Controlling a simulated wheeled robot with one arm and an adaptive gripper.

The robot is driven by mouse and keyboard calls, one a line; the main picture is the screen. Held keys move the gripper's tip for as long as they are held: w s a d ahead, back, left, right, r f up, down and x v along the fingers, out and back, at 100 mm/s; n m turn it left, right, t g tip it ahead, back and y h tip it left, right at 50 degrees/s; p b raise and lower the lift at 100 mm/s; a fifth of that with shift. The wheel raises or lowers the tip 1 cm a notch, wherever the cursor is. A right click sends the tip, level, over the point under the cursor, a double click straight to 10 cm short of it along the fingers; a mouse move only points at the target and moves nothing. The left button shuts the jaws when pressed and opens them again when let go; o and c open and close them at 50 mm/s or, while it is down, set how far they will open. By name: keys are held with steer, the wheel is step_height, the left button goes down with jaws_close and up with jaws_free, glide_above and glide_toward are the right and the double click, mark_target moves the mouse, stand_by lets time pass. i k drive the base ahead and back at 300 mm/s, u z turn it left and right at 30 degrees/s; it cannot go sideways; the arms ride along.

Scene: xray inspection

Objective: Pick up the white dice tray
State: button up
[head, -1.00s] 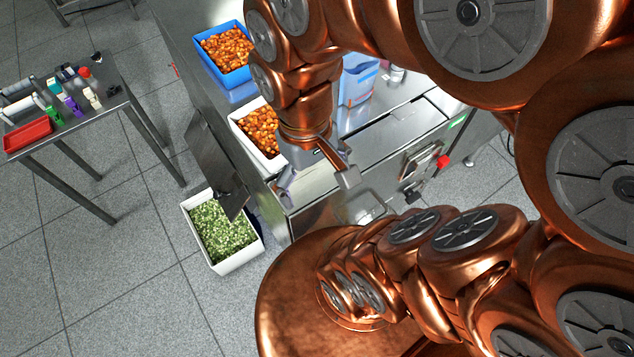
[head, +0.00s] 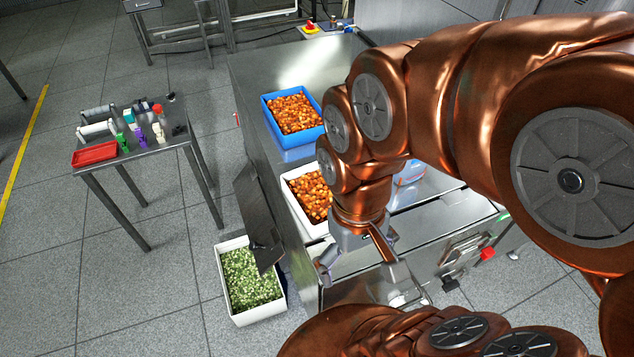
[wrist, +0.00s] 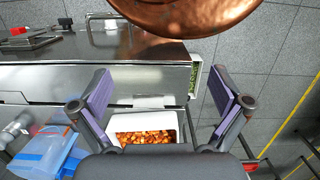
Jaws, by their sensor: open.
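In the wrist view my gripper (wrist: 160,85) shows purple pads wide apart, not touching the tray.
A white bin (head: 232,302) of green dice sits on the floor beside the steel table (head: 300,70). A dark tilted panel (head: 255,215) stands at the table's left side. A side table (head: 150,165) with a red tray and bottles is at left. Blue-and-clear containers (wrist: 45,150) are near the gripper.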

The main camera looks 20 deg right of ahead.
mark_target(304, 188)
steer(key=u, duration=2.6)
steer(key=k, duration=1.6)
steer(key=u, duration=0.15)
